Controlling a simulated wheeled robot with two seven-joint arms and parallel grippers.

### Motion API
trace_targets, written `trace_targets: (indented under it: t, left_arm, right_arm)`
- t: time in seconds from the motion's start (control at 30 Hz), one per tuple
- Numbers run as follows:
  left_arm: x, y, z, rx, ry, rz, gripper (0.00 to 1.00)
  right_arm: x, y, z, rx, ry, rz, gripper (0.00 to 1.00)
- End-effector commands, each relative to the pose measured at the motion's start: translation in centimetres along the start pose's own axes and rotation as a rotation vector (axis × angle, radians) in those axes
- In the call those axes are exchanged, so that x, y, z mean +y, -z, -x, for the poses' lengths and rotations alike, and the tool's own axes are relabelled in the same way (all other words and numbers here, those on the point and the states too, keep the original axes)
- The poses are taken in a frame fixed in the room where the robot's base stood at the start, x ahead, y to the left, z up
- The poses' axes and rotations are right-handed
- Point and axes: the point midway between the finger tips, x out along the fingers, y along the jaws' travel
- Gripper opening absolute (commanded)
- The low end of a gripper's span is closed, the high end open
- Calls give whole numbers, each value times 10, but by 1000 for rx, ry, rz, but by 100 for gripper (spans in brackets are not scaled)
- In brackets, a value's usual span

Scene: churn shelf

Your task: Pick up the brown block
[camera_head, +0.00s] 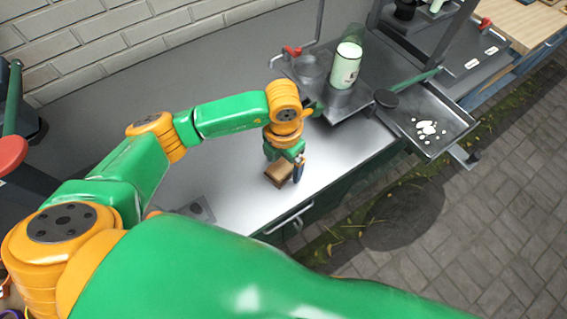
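The brown block (279,174) lies on the grey metal worktop (231,188), near its front edge. My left gripper (287,163) points down at the block, right above it. One dark finger stands at the block's right side. The other finger is largely hidden by the gripper body and the block. I cannot tell whether the fingers touch the block or how far apart they are. My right gripper is not in view.
A pale green cylinder (346,66) stands on a metal stand behind the gripper. A metal tray (452,119) with white splotches is at the right. A red-handled valve (291,51) is at the back. The worktop left of the block is mostly clear.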

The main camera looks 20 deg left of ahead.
Motion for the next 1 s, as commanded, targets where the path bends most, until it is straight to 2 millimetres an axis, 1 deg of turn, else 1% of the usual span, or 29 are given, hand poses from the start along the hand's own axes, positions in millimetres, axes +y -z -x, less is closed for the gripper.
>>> trace_targets:
  t: [0.03,0.07,0.1,0.17,0.2,0.27,0.47,0.57,0.67,0.73,0.77,0.87,0.97,1.0]
  left_arm:
    - [0,0,0,0,0,0,76]
    - [0,0,0,0,0,0,68]
    - [0,0,0,0,0,0,57]
    - [0,0,0,0,1,0,41]
    - [0,0,0,0,1,0,30]
    - [0,0,0,0,1,0,14]
    - [0,0,1,-1,1,0,13]
    - [0,-1,3,-3,1,0,13]
    - [0,-1,13,-6,-1,-1,13]
    - [0,-2,27,-10,-1,-1,13]
    - [-7,-5,35,-10,2,-5,13]
    - [-28,-14,62,-10,1,-7,13]
    - [-49,-22,93,-10,-3,-5,13]
    - [-62,-27,95,-7,-1,-6,13]
  right_arm:
    - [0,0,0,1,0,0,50]
    - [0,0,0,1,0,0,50]
    - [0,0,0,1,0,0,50]
    - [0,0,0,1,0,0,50]
    - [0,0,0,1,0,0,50]
    - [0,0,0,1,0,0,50]
    - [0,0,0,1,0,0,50]
    - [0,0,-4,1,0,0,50]
    - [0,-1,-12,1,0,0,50]
    - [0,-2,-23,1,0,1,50]
    - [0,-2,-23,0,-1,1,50]
    - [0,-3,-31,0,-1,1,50]
    - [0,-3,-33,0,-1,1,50]
    - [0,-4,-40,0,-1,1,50]
